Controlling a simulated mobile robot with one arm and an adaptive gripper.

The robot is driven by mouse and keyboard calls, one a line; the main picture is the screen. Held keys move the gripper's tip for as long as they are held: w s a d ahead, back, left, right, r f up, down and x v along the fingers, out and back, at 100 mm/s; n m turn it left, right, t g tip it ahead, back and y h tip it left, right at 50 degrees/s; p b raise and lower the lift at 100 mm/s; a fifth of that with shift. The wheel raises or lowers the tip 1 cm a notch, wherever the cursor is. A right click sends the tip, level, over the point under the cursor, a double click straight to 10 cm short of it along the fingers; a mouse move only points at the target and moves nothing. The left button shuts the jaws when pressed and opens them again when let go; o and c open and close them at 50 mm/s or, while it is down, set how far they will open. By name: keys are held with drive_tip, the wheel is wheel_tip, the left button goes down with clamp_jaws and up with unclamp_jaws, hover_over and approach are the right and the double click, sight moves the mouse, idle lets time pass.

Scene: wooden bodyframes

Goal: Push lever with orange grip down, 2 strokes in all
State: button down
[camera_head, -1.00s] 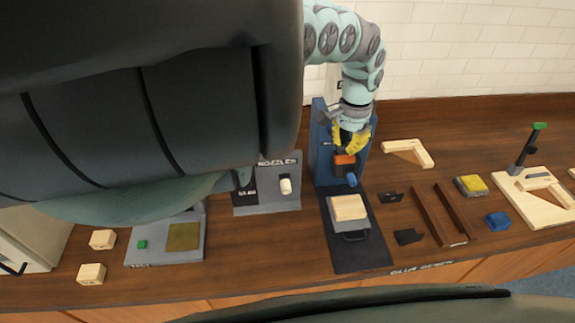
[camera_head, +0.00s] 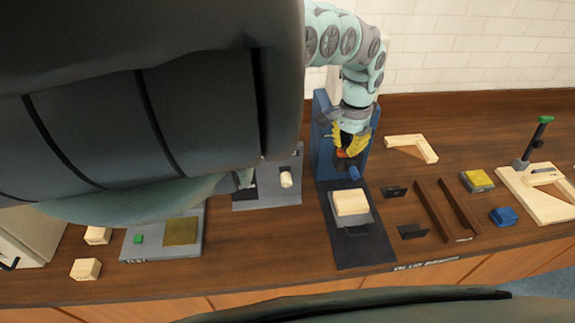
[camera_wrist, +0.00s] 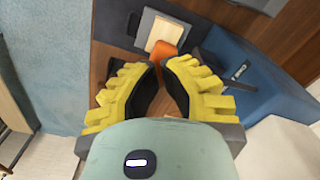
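The lever's orange grip (camera_head: 341,153) is on the blue press (camera_head: 323,140), partly hidden by my gripper in the head view. My gripper (camera_head: 349,150) has yellow fingers and is at the grip, in front of the press. In the wrist view the fingertips of my gripper (camera_wrist: 160,65) are almost together, with nothing seen between them. The orange grip (camera_wrist: 169,54) shows just beyond the tips there. Whether they touch it I cannot tell. A blue cylinder (camera_head: 353,172) shows just below the grip in the head view.
A pale wooden block (camera_head: 350,202) sits on a grey holder on the black mat (camera_head: 366,250) before the press. A grey fixture with a white knob (camera_head: 286,180) stands left. Brown rails (camera_head: 432,210), a yellow-topped block (camera_head: 478,180) and a blue block (camera_head: 503,216) lie right.

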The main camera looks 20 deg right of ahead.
sight(346, 157)
wheel_tip(346, 157, down, 4)
drive_tip(key=b, duration=0.3)
drive_tip(key=shift+f, duration=0.15)
idle(0.3)
drive_tip(key=shift+w+r+p, duration=0.1)
drive_tip(key=shift+r+p, duration=2.75)
drive_tip(key=shift+r, duration=1.25)
drive_tip(key=shift+a+f, duration=0.1)
drive_tip(key=shift+f, duration=0.05)
